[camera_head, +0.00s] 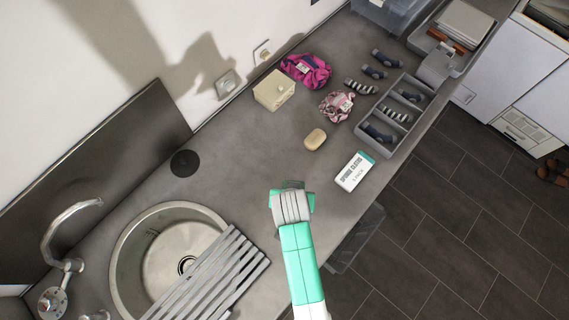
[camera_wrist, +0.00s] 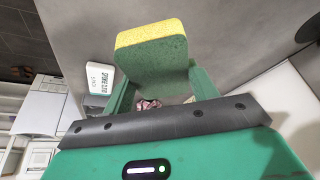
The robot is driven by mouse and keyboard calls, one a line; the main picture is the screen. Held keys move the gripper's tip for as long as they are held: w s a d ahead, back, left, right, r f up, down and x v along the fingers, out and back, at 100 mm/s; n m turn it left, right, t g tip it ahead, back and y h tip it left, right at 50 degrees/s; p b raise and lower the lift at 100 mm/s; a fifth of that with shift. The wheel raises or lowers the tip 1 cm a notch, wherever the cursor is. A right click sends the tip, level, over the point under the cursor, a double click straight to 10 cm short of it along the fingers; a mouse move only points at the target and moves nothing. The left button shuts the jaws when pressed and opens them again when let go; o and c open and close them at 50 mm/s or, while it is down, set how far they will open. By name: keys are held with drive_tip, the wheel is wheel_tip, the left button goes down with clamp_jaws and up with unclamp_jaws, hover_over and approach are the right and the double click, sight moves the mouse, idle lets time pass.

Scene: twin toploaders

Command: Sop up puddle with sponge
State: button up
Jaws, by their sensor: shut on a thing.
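A sponge (camera_wrist: 150,52), yellow on one layer and dark green on the other, is held between the two green fingers of my gripper (camera_wrist: 160,82) in the wrist view. My gripper also shows in the head view (camera_head: 291,194), over the grey counter (camera_head: 233,157) to the right of the sink. The sponge is mostly hidden by my gripper there. I cannot make out a puddle in either view; my arm may cover part of the counter.
A round sink (camera_head: 150,262) with a slatted rack (camera_head: 215,275) lies at lower left. A white-and-teal pack (camera_head: 355,171), a tan oval bar (camera_head: 315,139), a beige box (camera_head: 273,90), pink cloth (camera_head: 306,71) and a grey sock tray (camera_head: 386,147) stand farther right. A black disc (camera_head: 185,163) lies near the wall.

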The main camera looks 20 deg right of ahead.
drive_tip(key=shift+r+p, duration=0.1)
drive_tip(key=shift+p, duration=0.35)
wheel_tip(320, 180, down, 10)
drive_tip(key=b, duration=0.9)
drive_tip(key=shift+f, duration=0.45)
drive_tip(key=shift+f+b, duration=0.5)
drive_tip(key=shift+f, duration=0.15)
drive_tip(key=shift+r, duration=0.1)
drive_tip(key=shift+s+d+p, duration=0.2)
drive_tip(key=shift+s+p, duration=0.2)
drive_tip(key=shift+s+d+p, duration=0.3)
drive_tip(key=shift+s, duration=0.3)
drive_tip(key=shift+s+d+p, duration=0.25)
drive_tip(key=shift+s+p, duration=0.1)
drive_tip(key=shift+s, duration=0.3)
drive_tip(key=shift+s+d+p, duration=0.3)
drive_tip(key=shift+s, duration=0.3)
